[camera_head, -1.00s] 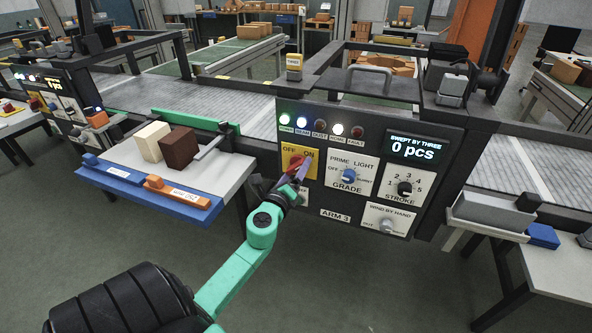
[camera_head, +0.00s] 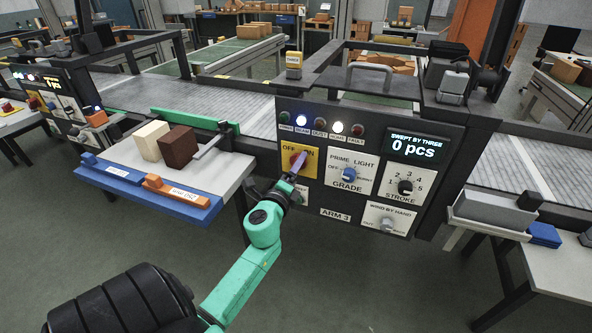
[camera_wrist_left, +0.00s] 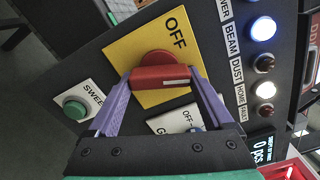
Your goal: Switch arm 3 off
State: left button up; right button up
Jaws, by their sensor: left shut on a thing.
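The arm 3 panel (camera_head: 334,213) carries a yellow plate (camera_head: 286,168) marked OFF and ON with a red rotary switch (camera_head: 294,158). In the left wrist view the red switch (camera_wrist_left: 158,76) lies between my purple fingers, a white mark at its right end. My left gripper (camera_wrist_left: 164,82) is shut on it; in the head view the gripper (camera_head: 298,163) partly covers the switch and the ON label. The POWER lamp (camera_head: 284,117) is dark. The BEAM (camera_head: 301,120) and HOME (camera_head: 338,127) lamps are lit. My right gripper is not in view.
Right of the switch are the GRADE knob (camera_head: 349,174), STROKE knob (camera_head: 405,187) and hand-wind knob (camera_head: 387,224). A green button (camera_wrist_left: 75,108) sits nearby in the wrist view. A side table (camera_head: 225,175) with two bricks stands left of my arm.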

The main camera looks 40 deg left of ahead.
pick_arm(q)
jog(key=n, duration=0.3)
jog(key=shift+r, duration=0.1)
jog(key=n, duration=0.3)
jog(key=shift+r+n+p, duration=0.1)
jog(key=shift+n+p, duration=0.2)
jog(key=shift+p, duration=0.05)
jog(key=n+p, duration=0.1)
jog(key=n, duration=0.2)
jog(key=shift+r, duration=0.1)
jog(key=shift+n+p, duration=0.65)
jog(key=shift+n, duration=1.15)
jog(key=o, duration=1.1)
jog(key=shift+o, duration=0.2)
